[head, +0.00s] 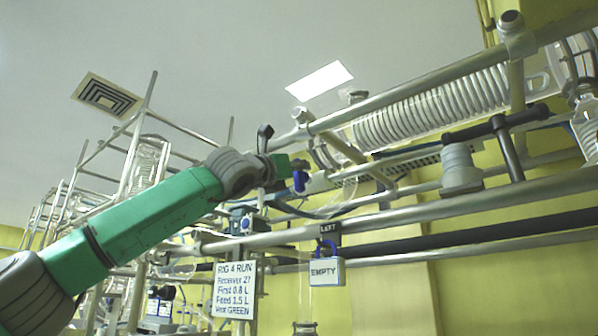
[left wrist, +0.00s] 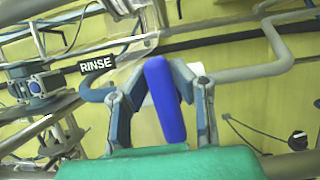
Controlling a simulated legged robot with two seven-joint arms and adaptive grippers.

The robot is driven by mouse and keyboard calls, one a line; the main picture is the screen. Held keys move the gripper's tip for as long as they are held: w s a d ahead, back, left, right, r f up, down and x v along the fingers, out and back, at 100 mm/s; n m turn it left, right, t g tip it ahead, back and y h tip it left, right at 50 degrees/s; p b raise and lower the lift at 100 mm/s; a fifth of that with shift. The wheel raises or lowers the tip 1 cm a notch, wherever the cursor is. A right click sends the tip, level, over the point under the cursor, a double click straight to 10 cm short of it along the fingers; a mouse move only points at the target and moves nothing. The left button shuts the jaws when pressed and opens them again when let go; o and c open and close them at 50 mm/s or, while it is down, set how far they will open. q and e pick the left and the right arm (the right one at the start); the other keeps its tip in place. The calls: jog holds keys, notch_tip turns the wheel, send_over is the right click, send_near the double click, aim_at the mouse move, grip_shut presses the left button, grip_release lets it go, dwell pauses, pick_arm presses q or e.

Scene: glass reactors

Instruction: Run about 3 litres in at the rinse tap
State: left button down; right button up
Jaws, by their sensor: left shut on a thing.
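My left gripper (head: 298,172) is at the end of the green arm, up among the pipes of the rig. In the left wrist view its fingers (left wrist: 163,76) stand on both sides of a blue tap lever (left wrist: 166,100) and are shut on it. The lever shows small in the head view (head: 300,182), partly covered by the gripper. A black "RINSE" label (left wrist: 97,65) is just left of the lever. The tap body is mostly hidden behind the fingers. My right gripper is not in view. No liquid level can be made out.
A sign (head: 234,289) reads "RIG 4 RUN" with volumes. A padlocked "EMPTY" tag (head: 326,271) hangs below a "LEFT" label. Metal rails (head: 420,212) and a glass coil (head: 435,108) crowd the right. A motor-like box (left wrist: 36,82) is left of the tap.

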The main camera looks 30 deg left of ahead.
pick_arm(q)
jog(key=shift+a+f+n+y+b, duration=0.1)
jog(key=shift+n+y+b, duration=0.4)
jog(key=shift+n+b, duration=0.4)
jog(key=shift+a+f+n+y+b, duration=0.1)
jog(key=shift+n+y+b, duration=0.5)
jog(key=shift+n, duration=0.5)
jog(key=shift+a+r+n+g+y+b, duration=0.15)
jog(key=shift+n+y+b, duration=0.45)
jog(key=shift+n, duration=0.65)
jog(key=shift+a+n+g+y+b, duration=0.2)
jog(key=shift+n+y+b, duration=0.35)
jog(key=shift+n, duration=0.7)
jog(key=c, duration=1.4)
grip_release()
